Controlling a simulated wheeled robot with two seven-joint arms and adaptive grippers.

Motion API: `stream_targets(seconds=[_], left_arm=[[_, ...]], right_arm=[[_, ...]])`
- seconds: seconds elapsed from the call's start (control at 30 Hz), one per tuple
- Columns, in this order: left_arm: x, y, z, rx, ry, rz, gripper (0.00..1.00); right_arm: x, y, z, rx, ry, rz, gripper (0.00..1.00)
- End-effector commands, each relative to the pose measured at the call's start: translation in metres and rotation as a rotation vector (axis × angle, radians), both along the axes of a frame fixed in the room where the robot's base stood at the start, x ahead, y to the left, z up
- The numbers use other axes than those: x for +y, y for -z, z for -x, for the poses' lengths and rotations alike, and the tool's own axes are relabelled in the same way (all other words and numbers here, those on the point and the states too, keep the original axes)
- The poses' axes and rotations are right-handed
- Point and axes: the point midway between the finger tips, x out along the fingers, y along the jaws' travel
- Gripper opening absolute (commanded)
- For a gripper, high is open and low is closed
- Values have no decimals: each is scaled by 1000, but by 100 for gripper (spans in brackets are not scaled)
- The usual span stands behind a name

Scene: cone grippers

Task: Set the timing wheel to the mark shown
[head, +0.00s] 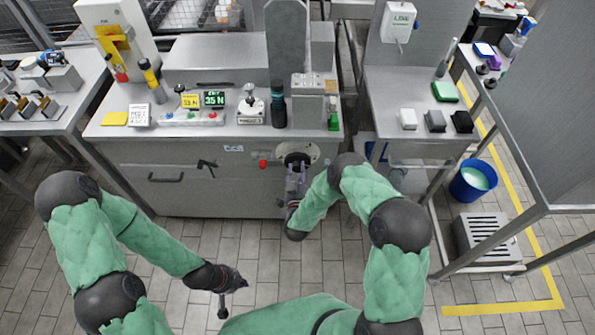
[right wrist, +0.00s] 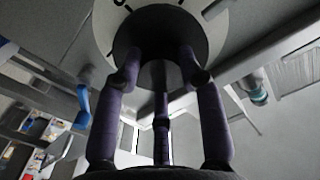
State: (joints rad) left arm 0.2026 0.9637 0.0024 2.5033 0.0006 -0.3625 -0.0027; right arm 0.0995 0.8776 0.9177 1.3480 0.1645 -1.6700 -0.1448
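The timing wheel (head: 297,158) is a dark round knob on a pale dial plate on the front of the grey bench. In the right wrist view the wheel (right wrist: 160,35) is close, with part of its white dial plate (right wrist: 103,25) and a few black marks. My right gripper (head: 295,172) is at the wheel; its purple fingers (right wrist: 160,75) are spread and reach to the wheel's face, and whether they press on it is unclear. The fingers and wheel hide much of the dial. My left gripper (head: 232,298) is low over the floor, empty, fingers apart.
On the bench stand a green display (head: 214,99) reading 35 N, a yellow note (head: 191,101), a white card (head: 140,115) and a dark cylinder (head: 278,105). A red button (head: 263,163) is left of the wheel. A blue bucket (head: 473,180) stands on the right.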

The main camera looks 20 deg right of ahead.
Motion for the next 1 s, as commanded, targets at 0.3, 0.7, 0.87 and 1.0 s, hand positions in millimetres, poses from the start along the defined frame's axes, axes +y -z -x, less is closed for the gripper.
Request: stream_targets(seconds=[0.3, 0.7, 0.87, 1.0], left_arm=[[0, 1, 0, 0, 0, 0, 0], [0, 7, 0, 0, 0, 0, 0], [0, 10, 0, 0, 0, 0, 0], [0, 12, 0, 0, 0, 0, 0]], right_arm=[[1, 2, 1, 11, -2, 23, 6], [1, 4, 1, 82, -4, 258, 6], [1, 4, 2, 125, -3, 404, 6], [0, 4, 2, 162, -4, 532, 6]])
